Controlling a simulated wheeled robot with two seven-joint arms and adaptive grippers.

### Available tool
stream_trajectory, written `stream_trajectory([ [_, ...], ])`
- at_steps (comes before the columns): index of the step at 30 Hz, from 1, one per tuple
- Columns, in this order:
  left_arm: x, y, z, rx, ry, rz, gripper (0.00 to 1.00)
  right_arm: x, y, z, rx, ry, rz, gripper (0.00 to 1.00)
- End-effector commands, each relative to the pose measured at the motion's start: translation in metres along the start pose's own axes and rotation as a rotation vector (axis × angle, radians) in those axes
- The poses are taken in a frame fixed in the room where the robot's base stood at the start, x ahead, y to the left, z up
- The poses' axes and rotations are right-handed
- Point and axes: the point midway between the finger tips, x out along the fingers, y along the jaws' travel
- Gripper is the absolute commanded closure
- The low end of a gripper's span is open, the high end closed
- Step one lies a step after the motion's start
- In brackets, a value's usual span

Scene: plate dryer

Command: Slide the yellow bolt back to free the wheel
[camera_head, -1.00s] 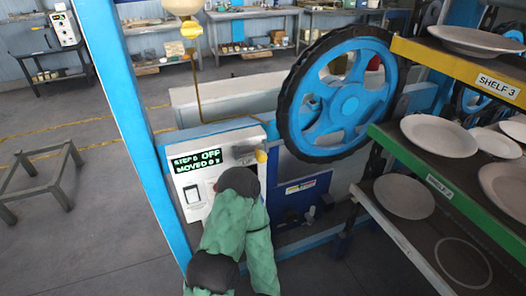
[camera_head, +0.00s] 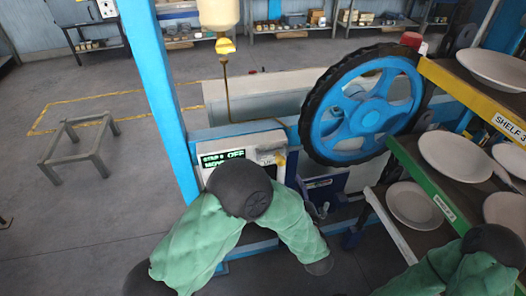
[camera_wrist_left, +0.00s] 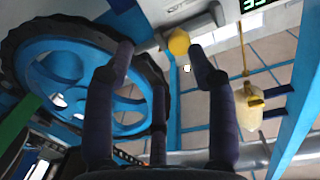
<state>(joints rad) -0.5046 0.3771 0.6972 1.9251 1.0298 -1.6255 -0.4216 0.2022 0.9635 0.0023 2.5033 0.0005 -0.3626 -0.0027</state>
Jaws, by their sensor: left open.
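The yellow bolt's round knob (camera_head: 282,158) shows at the right edge of the white control box (camera_head: 268,141) in the head view. In the left wrist view the yellow knob (camera_wrist_left: 179,42) sits at the end of a grey rod, between the tips of my left gripper (camera_wrist_left: 162,49) as seen from there. The fingers are spread, and I cannot tell whether they touch the knob. In the head view my own arm hides the left gripper. The blue wheel (camera_head: 370,112) with its black rim stands right of the box. My right gripper is out of view.
A rack with shelves of plates (camera_head: 455,157) stands close on the right. A blue post (camera_head: 157,90) rises left of the box. A cream hanging pull with a yellow end (camera_head: 225,46) hangs above it. Floor at the left is free around a low grey frame (camera_head: 78,148).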

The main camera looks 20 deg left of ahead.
Motion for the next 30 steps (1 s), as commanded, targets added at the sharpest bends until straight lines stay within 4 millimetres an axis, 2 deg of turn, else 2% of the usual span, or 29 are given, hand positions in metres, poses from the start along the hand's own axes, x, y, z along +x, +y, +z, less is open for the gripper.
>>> stream_trajectory([
  [1,-0.005,-0.001,-0.014,-0.003,0.026,-0.017,0.43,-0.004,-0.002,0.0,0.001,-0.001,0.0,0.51],
  [3,-0.008,-0.003,-0.022,0.0,0.047,-0.038,0.43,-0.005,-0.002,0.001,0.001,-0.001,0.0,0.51],
  [8,0.001,-0.005,-0.024,0.0,0.056,-0.052,0.43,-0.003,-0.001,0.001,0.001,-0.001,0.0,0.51],
  [21,0.074,-0.009,-0.027,-0.001,0.054,-0.051,0.43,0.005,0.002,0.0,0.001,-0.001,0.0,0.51],
  [25,0.089,-0.009,-0.028,-0.001,0.055,-0.05,0.43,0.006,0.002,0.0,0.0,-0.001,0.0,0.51],
  [30,0.098,-0.009,-0.029,0.0,0.055,-0.047,0.43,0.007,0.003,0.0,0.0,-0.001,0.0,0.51],
])
